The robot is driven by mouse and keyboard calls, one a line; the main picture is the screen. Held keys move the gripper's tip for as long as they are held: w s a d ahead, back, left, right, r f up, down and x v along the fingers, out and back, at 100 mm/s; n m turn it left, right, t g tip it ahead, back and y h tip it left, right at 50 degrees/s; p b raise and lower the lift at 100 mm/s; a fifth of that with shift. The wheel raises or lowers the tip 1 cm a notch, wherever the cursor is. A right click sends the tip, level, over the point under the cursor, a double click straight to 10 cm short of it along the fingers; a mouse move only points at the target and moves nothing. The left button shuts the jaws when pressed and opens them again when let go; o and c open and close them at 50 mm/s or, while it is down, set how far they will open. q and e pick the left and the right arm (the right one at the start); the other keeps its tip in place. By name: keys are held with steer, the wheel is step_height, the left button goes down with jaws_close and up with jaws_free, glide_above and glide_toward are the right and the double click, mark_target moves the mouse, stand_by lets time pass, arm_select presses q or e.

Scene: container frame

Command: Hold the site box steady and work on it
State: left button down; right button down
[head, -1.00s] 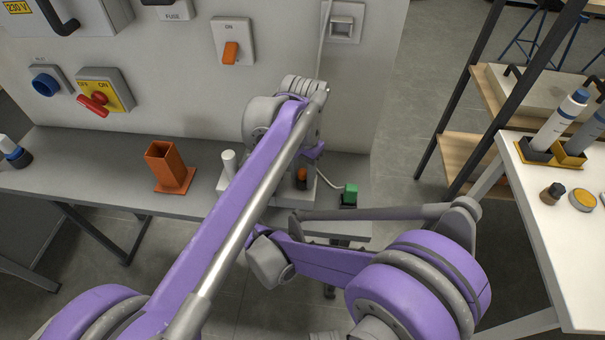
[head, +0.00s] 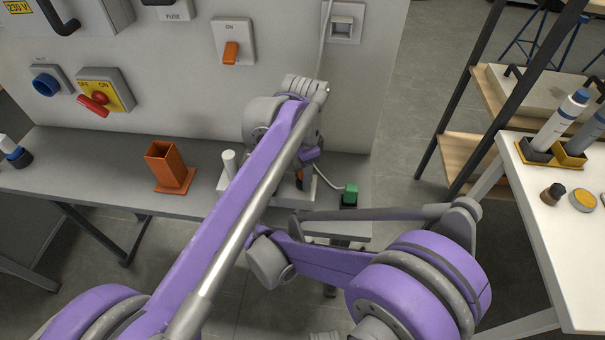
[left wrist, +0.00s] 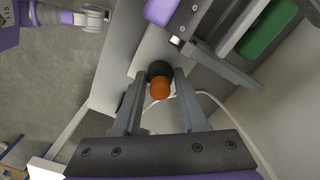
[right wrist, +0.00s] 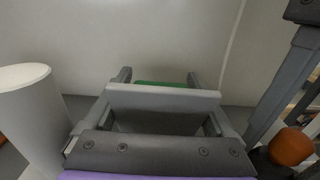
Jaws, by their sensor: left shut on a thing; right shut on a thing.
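The site box (head: 223,183) is a light-grey unit on the grey bench. It has a white upright post (head: 229,161) and an orange-topped knob (head: 300,181); the left arm covers much of its middle. My left gripper (left wrist: 158,78) is shut on the black-and-orange knob (left wrist: 160,90) from both sides. My right gripper (right wrist: 160,82) is shut on a grey bar (right wrist: 160,98) of the box, with a green part (right wrist: 165,84) just behind. The post (right wrist: 30,115) and knob (right wrist: 291,147) flank it. In the head view the right gripper is hidden behind the left arm.
A green plug-like piece (head: 350,191) with a pale cable stands at the bench's right end. An orange square holder (head: 168,167) stands left of the box. A switch panel (head: 170,80) rises behind. A white table (head: 555,245) with bottles stands at right.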

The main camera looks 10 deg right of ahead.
arm_select(q)
steer(key=shift+c, duration=2.2)
jaws_free()
step_height(320, 180, up, 12)
arm_select(e)
jaws_free()
